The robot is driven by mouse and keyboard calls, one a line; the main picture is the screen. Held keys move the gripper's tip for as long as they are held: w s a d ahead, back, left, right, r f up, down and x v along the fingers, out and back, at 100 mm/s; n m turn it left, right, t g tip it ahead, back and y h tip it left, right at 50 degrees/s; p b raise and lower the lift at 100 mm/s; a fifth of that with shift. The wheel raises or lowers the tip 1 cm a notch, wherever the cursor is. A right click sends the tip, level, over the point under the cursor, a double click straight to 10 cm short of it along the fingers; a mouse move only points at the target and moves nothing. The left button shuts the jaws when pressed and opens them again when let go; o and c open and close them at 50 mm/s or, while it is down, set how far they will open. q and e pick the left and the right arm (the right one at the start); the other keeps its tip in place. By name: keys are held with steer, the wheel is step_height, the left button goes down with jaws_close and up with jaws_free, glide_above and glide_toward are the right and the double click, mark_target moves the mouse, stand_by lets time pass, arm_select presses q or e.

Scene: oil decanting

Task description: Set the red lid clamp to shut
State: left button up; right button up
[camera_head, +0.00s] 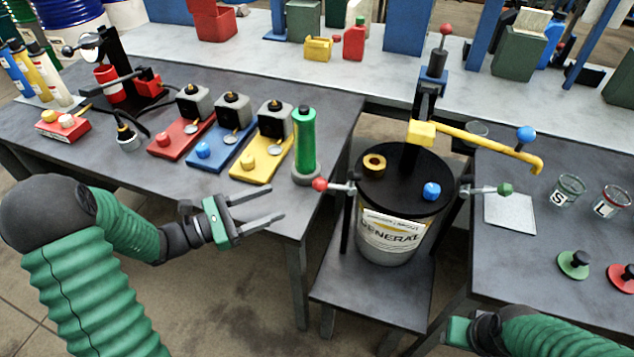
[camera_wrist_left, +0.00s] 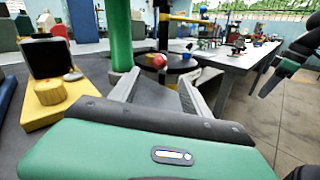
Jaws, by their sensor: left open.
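The red lid clamp (camera_head: 320,184) is a red-knobbed lever on the left side of the drum's black lid (camera_head: 405,180). Its knob points outward to the left; I cannot tell whether it is latched. The drum (camera_head: 388,236) is labelled GENERAL and stands on a low stand. My left gripper (camera_head: 277,202) is open and empty, left of and slightly below the red knob, apart from it. In the left wrist view the red knob (camera_wrist_left: 159,61) shows beyond and between the open fingers (camera_wrist_left: 158,84). My right gripper (camera_head: 459,331) is at the lower right, its fingers hidden.
A green cylinder (camera_head: 303,138) stands on the left bench's edge, close to the red knob. A green-knobbed clamp (camera_head: 504,189) is on the lid's right side. A yellow bar (camera_head: 480,145) with a blue knob reaches over the right bench.

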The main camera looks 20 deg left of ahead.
mark_target(320, 184)
arm_select(q)
steer(key=b+x, duration=0.1)
steer(key=x, duration=1.2)
steer(key=shift+w+d+f, duration=0.15)
steer(key=shift+w+d, duration=0.1)
steer(key=shift+w, duration=0.05)
steer(key=shift+a, duration=0.1)
steer(key=shift+c, duration=0.3)
jaws_close()
